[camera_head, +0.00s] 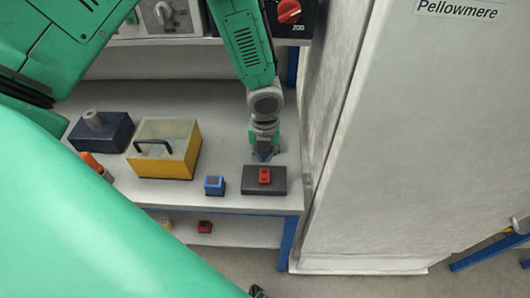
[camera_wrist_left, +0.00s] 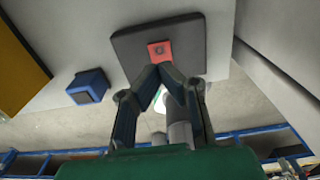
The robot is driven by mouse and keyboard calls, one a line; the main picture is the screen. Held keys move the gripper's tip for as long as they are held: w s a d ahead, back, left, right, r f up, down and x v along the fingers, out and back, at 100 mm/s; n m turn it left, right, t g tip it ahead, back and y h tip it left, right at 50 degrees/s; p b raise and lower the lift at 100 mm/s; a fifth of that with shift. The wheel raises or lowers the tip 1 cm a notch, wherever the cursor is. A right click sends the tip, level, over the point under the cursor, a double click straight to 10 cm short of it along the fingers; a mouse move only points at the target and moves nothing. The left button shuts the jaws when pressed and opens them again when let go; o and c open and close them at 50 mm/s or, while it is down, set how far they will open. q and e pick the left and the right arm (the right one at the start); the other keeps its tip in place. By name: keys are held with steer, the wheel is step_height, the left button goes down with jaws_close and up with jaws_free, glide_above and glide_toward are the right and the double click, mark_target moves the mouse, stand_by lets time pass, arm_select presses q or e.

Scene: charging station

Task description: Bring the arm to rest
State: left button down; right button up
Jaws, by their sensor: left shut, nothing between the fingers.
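My left gripper (camera_head: 265,157) points down over the workbench in the head view, its fingertips together and nothing between them. It is just behind a red block (camera_head: 264,176) that sits on a dark grey pad (camera_head: 278,187) near the bench's right end. In the left wrist view the closed fingertips (camera_wrist_left: 163,70) overlap the near edge of the red block (camera_wrist_left: 158,49) on the dark pad (camera_wrist_left: 190,30). I cannot tell whether they touch it. My right gripper does not show.
A blue block (camera_head: 214,185) stands left of the pad. Further left are a yellow box with a black handle (camera_head: 170,168) and a dark blue box (camera_head: 98,137). A tall pale cabinet (camera_head: 400,140) stands close on the right. Panels with knobs (camera_head: 289,12) line the back.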

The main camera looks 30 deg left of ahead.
arm_select(q)
steer(key=shift+r+p, duration=0.7)
steer(key=shift+r, duration=0.2)
steer(key=shift+f, duration=0.1)
steer(key=s+f+n, duration=0.1)
steer(key=s+n, duration=0.1)
steer(key=s+d+f+n+h, duration=0.1)
steer(key=s+n, duration=0.1)
steer(key=s+d+f+n, duration=0.1)
steer(key=s+n, duration=0.1)
steer(key=s, duration=0.1)
steer(key=shift+d+f+g, duration=0.15)
steer(key=shift+g, duration=0.25)
steer(key=s+a+f+n, duration=0.2)
steer(key=s+n, duration=0.7)
steer(key=n, duration=0.3)
steer(key=s+a+f+n, duration=0.1)
steer(key=s+a+n, duration=0.1)
steer(key=s+n, duration=0.8)
steer(key=w+f+n+t+y+b, duration=0.1)
steer(key=w+f+b, duration=0.2)
steer(key=f+b, duration=1.2)
steer(key=shift+w+d+f+b, duration=0.2)
steer(key=shift+d+f+b, duration=0.1)
steer(key=shift+b, duration=0.25)
